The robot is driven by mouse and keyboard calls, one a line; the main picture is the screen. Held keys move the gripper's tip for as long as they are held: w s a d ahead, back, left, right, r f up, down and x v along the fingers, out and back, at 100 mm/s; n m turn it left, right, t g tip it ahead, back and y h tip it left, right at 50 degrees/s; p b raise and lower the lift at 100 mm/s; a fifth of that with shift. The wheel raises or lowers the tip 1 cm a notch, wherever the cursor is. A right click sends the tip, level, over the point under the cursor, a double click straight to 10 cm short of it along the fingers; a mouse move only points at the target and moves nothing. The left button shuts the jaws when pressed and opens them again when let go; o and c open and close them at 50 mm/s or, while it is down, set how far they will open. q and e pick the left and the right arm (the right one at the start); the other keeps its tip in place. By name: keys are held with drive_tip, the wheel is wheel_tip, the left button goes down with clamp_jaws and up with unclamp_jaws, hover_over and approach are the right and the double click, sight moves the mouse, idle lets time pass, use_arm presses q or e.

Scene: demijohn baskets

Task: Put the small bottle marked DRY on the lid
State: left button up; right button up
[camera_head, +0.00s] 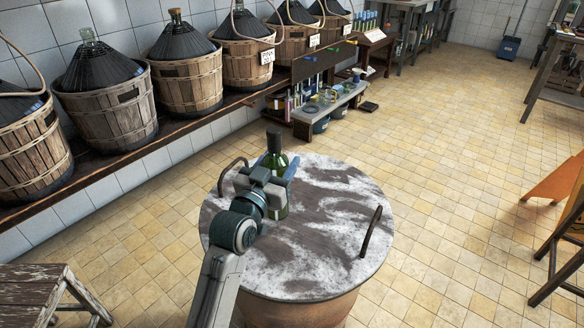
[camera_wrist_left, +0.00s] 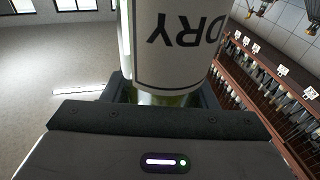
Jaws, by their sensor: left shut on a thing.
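The small green bottle (camera_head: 276,161) with a dark cap stands upright over the left part of the round lid (camera_head: 325,262). The lid is grey and white, worn, with two curved handles. My left gripper (camera_head: 273,182) is shut on the bottle, and its jaws hide part of the bottle's body. In the left wrist view the bottle's white label (camera_wrist_left: 178,45) reads DRY, upside down, close to the camera. The head view does not show clearly whether the bottle's base touches the lid. My right gripper is not in view.
A low bench (camera_head: 330,110) with bottles and jars stands behind the lid. A wooden stool (camera_head: 45,292) is at the front left. The tiled floor at right is mostly clear.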

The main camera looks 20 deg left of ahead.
use_arm(q)
drive_tip(key=w+f, duration=0.1)
drive_tip(key=w+d+f, duration=0.1)
drive_tip(key=w, duration=0.1)
drive_tip(key=w+f, duration=0.1)
drive_tip(key=shift+w+d+f, duration=0.15)
drive_tip(key=shift+d+f, duration=0.15)
drive_tip(key=shift+f, duration=0.1)
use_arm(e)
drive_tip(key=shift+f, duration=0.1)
use_arm(q)
drive_tip(key=shift+f, duration=0.1)
drive_tip(key=o, duration=1.3)
drive_tip(key=shift+f, duration=0.1)
drive_tip(key=shift+o, duration=0.9)
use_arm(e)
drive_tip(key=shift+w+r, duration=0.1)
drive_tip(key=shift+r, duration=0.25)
